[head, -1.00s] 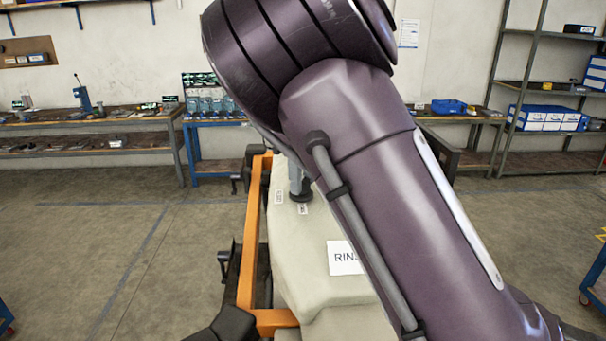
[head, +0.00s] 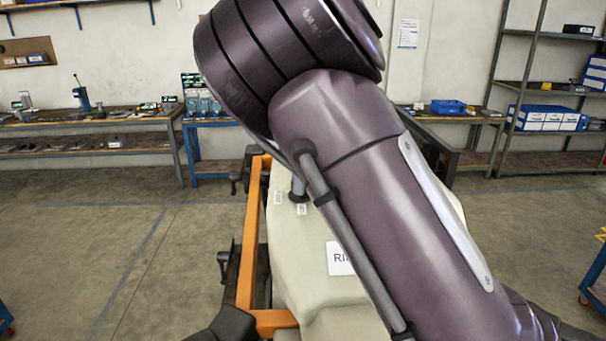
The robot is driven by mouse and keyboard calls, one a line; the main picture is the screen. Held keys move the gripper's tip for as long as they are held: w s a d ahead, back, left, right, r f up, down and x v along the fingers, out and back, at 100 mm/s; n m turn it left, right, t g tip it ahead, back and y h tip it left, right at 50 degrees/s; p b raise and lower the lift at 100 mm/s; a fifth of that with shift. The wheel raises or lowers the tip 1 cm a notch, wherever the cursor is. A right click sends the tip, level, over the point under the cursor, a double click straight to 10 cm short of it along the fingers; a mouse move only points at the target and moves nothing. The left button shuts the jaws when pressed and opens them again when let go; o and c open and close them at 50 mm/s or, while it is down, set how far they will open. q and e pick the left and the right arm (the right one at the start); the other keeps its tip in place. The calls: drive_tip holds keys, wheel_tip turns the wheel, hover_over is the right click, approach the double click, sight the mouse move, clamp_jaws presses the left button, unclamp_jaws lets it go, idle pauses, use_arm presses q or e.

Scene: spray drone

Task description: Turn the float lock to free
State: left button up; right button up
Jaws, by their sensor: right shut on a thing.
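The spray drone's pale tank (head: 300,265) sits in an orange frame (head: 249,235) in the middle of the head view. The float lock (head: 298,196), a small grey post with a dark round foot, stands on the tank top beside two small white labels (head: 302,209). The labels are too small to read. My right arm crosses the view from the lower right and covers much of the tank. My right gripper (head: 299,183) is mostly hidden behind it, shut at the float lock. Which way the lock is turned cannot be told. My left gripper is out of view.
A white label, partly covered by my arm, lies on the tank (head: 340,259). Workbenches (head: 90,125) line the back wall, and a shelf with boxes (head: 545,117) stands at the right. The floor left of the drone is clear.

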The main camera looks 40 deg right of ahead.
drive_tip(key=o, duration=0.7)
drive_tip(key=shift+w+a+f, duration=0.1)
drive_tip(key=shift+w, duration=0.05)
drive_tip(key=shift+r, duration=3.9)
drive_tip(key=shift+f, duration=0.1)
